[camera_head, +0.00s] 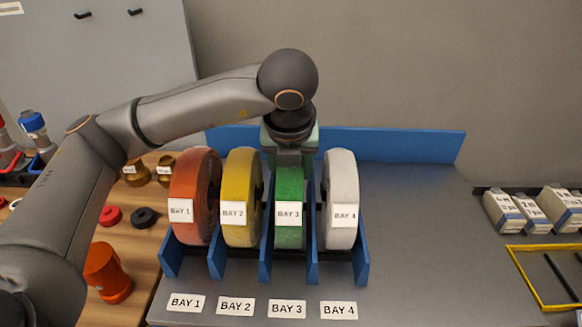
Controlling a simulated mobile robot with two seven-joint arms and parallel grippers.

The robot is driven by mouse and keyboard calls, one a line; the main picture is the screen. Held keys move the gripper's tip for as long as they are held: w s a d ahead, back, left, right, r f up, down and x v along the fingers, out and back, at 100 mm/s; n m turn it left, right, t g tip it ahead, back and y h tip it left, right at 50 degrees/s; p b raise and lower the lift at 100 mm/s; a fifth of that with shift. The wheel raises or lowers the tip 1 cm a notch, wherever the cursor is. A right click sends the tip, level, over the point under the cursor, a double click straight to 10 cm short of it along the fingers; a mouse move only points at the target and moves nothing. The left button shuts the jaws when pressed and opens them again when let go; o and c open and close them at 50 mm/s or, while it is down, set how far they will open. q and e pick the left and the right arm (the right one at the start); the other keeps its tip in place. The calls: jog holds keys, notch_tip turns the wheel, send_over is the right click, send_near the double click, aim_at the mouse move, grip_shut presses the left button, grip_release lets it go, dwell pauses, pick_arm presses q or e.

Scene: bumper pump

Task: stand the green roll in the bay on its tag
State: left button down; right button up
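The green roll (290,190), tagged BAY 3, stands upright between the blue dividers above the BAY 3 label (287,309). An orange-red roll tagged BAY 1 (190,185), a yellow roll tagged BAY 2 (241,185) and a white roll tagged BAY 4 (341,185) stand in the other bays, each above its matching label. My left gripper (289,157) comes down over the top of the green roll. Its fingertips are too hidden to tell whether they grip the roll. My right gripper is not in view.
The blue rack divider (264,255) is one of several on the grey table (410,250), with a blue wall (400,145) behind. Orange, black and brass parts lie on the wooden surface at left. Small boxes (530,210) and a yellow frame are at right. The grey table right of the rack is clear.

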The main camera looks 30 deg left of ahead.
pick_arm(q)
jog(key=shift+c, duration=1.2)
grip_release()
jog(key=p+v, duration=0.1)
jog(key=v, duration=0.9)
jog(key=shift+s+r, duration=0.1)
jog(key=shift+r, duration=0.25)
jog(key=shift+s+d+r, duration=0.15)
jog(key=shift+s+r, duration=0.15)
jog(key=shift+r, duration=0.35)
